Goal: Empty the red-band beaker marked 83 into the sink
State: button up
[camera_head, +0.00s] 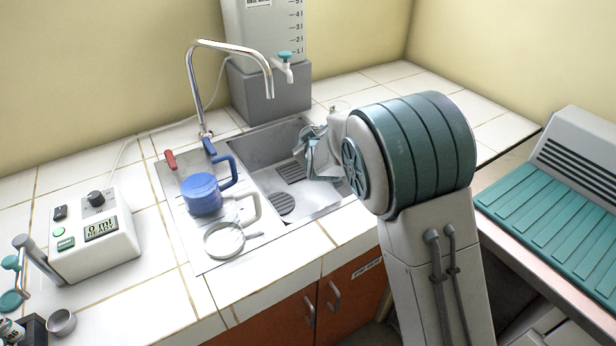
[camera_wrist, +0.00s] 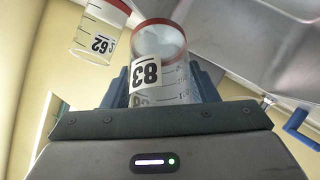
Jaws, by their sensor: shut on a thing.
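The beaker marked 83 (camera_wrist: 147,73) is clear, with a red band at its rim and a black-on-white label. In the wrist view it sits between the blue-grey fingers of my gripper (camera_wrist: 164,86), which is shut on it. Its inside looks pale; I cannot tell how much liquid it holds. In the head view my gripper (camera_head: 318,155) is over the right part of the steel sink (camera_head: 275,180), and my arm largely hides it; I cannot make out the beaker there. The sink also shows in the wrist view (camera_wrist: 255,40).
A curved tap (camera_head: 230,47) rises behind the sink. A grey-based tank (camera_head: 270,92) stands behind.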

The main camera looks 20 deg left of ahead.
jog(key=shift+s+r+n+t+y+b, duration=0.1)
jog(key=shift+r+n+t+y+b, duration=0.3)
jog(key=shift+t+b, duration=0.9)
jog(key=shift+s+r+n+t+y+b, duration=0.15)
jog(key=shift+r+t+b, duration=0.4)
jog(key=shift+b, duration=1.4)
jog(key=shift+s+d+r+t+y+b, duration=0.15)
jog(key=shift+s+t+y+b, duration=0.45)
jog(key=shift+b, duration=1.9)
jog(key=shift+s+r+n+t+y+b, duration=0.25)
jog(key=shift+r+t+b, duration=0.4)
jog(key=shift+b, duration=0.7)
jog(key=shift+s+r+n+t+y+b, duration=0.15)
jog(key=shift+r+n+t+y+b, duration=0.2)
jog(key=shift+r+b, duration=0.75)
jog(key=shift+s+r+n+t+y+b, duration=0.2)
jog(key=shift+r+t+b, duration=0.3)
jog(key=shift+b, duration=1.15)
jog(key=r+b, duration=0.1)
jog(key=r+t+b, duration=0.1)
jog(key=r+n+y+b, duration=0.1)
jog(key=shift+s+d+r+t, duration=0.1)
jog(key=shift+s+r+t, duration=0.15)
jog(key=shift+s+r, duration=0.1)
jog(key=shift+s+r+n+t+y+b, duration=0.35)
jog(key=shift+r+y+b, duration=0.35)
jog(key=shift+b, duration=1)
